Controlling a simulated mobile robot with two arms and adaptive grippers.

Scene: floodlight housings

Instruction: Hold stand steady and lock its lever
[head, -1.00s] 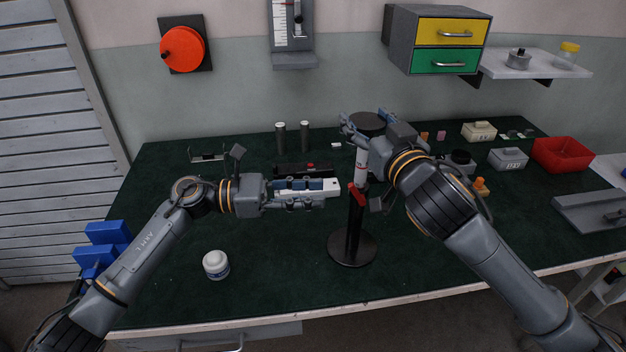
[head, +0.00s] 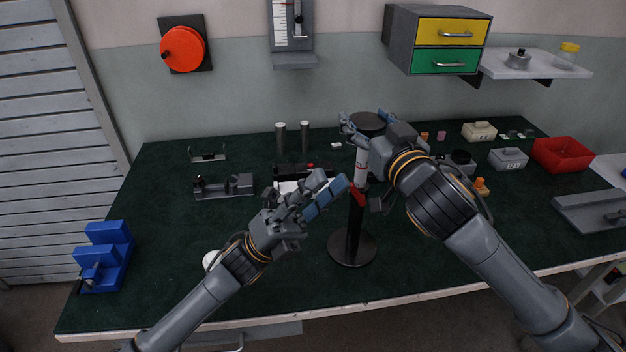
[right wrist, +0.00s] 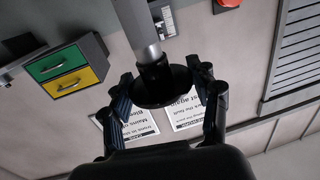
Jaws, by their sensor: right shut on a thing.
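The stand has a round black base (head: 352,248), a black post, a light upper tube (head: 361,160) with red marks, and a dark round top (head: 367,123). It stands upright. Its red lever (head: 357,194) sits at the top of the black post. My right gripper (head: 352,130) is shut on the upper stand, just under the top. In the right wrist view, the grey tube (right wrist: 135,25) and dark disc (right wrist: 155,92) lie between its fingers. My left gripper (head: 335,190) is just left of the lever; whether it touches, and its finger opening, are unclear.
A white jar (head: 211,260) is partly hidden behind my left arm. Behind my left gripper lie a dark case (head: 290,172) and a white item. Blue blocks (head: 105,250) stand at the left edge, a red bin (head: 562,154) at the right.

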